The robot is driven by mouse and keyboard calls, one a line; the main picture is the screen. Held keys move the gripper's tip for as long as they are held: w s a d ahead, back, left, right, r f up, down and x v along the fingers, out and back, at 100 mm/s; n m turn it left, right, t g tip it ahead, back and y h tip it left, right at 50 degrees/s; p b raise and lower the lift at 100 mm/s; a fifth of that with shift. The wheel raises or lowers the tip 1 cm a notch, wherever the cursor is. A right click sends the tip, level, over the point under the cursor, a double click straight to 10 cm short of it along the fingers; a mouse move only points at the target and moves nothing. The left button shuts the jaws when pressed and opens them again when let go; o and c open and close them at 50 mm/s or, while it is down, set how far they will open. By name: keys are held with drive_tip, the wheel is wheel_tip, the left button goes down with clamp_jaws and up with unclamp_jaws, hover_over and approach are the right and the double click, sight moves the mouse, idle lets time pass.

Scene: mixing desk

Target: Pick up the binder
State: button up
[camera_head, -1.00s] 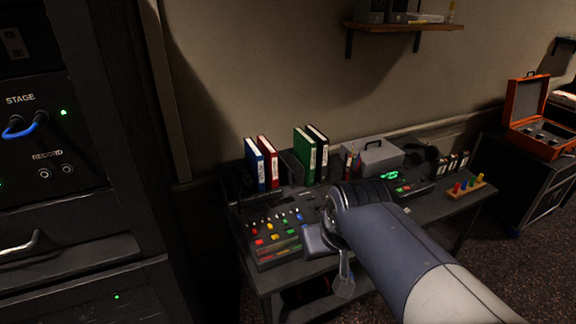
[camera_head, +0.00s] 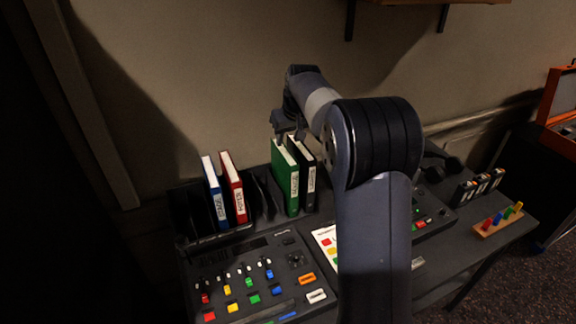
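Several binders stand upright in a dark rack at the back of the desk. A blue binder (camera_head: 214,190) and a red binder (camera_head: 234,188) are on the left of the rack. A green binder (camera_head: 285,180) and a black binder (camera_head: 303,175) are on the right. My gripper (camera_head: 284,128) is above the tops of the green and black binders, at the end of my bent arm. Its fingers are dark, small and partly hidden by my wrist, so I cannot tell whether they are open or touching a binder.
A mixing console (camera_head: 262,270) with coloured buttons fills the desk's front left. My arm hides part of the desk's middle. A wooden block with coloured pegs (camera_head: 500,219) and headphones (camera_head: 440,165) are on the right. A wall shelf (camera_head: 440,3) hangs above.

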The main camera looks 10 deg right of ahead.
sight(285, 151)
drive_tip(key=x, duration=0.2)
drive_tip(key=w+x, duration=0.1)
drive_tip(key=x, duration=0.2)
drive_tip(key=shift+p, duration=0.3)
drive_tip(key=x, duration=0.2)
drive_tip(key=p+x, duration=0.1)
drive_tip(key=x, duration=0.2)
drive_tip(key=shift+w+d+p, duration=0.2)
drive_tip(key=shift+w+p, duration=0.1)
drive_tip(key=shift+w+f, duration=0.1)
drive_tip(key=shift+f, duration=0.3)
drive_tip(key=shift+f, duration=0.25)
drive_tip(key=shift+c, duration=0.5)
clamp_jaws()
drive_tip(key=shift+r, duration=0.1)
